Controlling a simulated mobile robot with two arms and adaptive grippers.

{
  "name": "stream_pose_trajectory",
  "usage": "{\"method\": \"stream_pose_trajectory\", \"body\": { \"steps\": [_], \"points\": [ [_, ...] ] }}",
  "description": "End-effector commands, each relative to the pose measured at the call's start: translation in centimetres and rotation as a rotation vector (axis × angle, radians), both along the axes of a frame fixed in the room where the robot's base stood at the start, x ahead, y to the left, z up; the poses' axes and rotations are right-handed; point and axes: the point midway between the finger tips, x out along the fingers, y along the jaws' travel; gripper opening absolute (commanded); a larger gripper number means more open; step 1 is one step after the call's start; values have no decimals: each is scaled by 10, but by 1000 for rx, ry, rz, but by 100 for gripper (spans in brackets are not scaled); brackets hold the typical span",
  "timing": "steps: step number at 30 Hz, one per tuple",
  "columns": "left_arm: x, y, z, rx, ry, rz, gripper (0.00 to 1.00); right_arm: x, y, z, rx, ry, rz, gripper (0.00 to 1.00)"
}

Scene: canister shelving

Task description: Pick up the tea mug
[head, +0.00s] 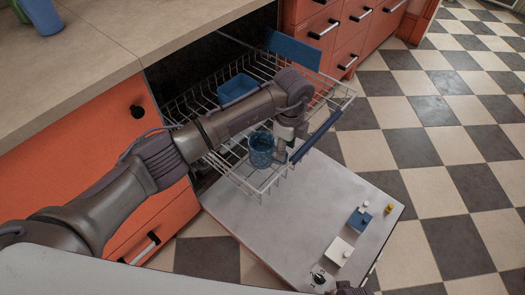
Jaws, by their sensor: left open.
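A blue, see-through, ribbed mug (261,150) stands in the front part of the pulled-out dishwasher rack. I take it to be the tea mug; no handle can be made out. My left arm reaches across the rack from the left. My left gripper (284,152) points down just to the right of the mug, close to its rim. It is open and holds nothing; whether a finger touches the mug cannot be told. My right gripper does not show clearly.
The wire rack (247,188) also holds a blue square container (236,88) and a blue flat board (293,49). The open dishwasher door (290,222) lies below, with small fittings near its edge. A counter (100,45) is at upper left. Checkered floor is clear at right.

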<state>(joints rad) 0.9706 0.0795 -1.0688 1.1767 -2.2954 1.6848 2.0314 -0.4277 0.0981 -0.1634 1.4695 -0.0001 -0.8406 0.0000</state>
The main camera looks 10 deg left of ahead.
Motion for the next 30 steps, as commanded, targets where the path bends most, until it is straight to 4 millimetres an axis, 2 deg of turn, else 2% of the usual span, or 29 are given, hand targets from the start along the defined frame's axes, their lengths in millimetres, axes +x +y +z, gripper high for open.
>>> {"method": "stream_pose_trajectory", "body": {
  "steps": [3,7,11,17,26,30],
  "points": [
    [-3,-1,-21,0,4,1,46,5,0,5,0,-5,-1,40],
    [-3,-2,-39,-1,4,1,46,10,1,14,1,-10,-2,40],
    [-3,-2,-47,0,2,0,46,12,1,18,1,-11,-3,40],
    [-3,-2,-47,0,1,0,46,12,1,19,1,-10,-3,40],
    [-3,-2,-46,0,1,0,0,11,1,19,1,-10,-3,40],
    [-3,-2,-46,0,1,0,0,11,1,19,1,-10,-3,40]
  ]
}}
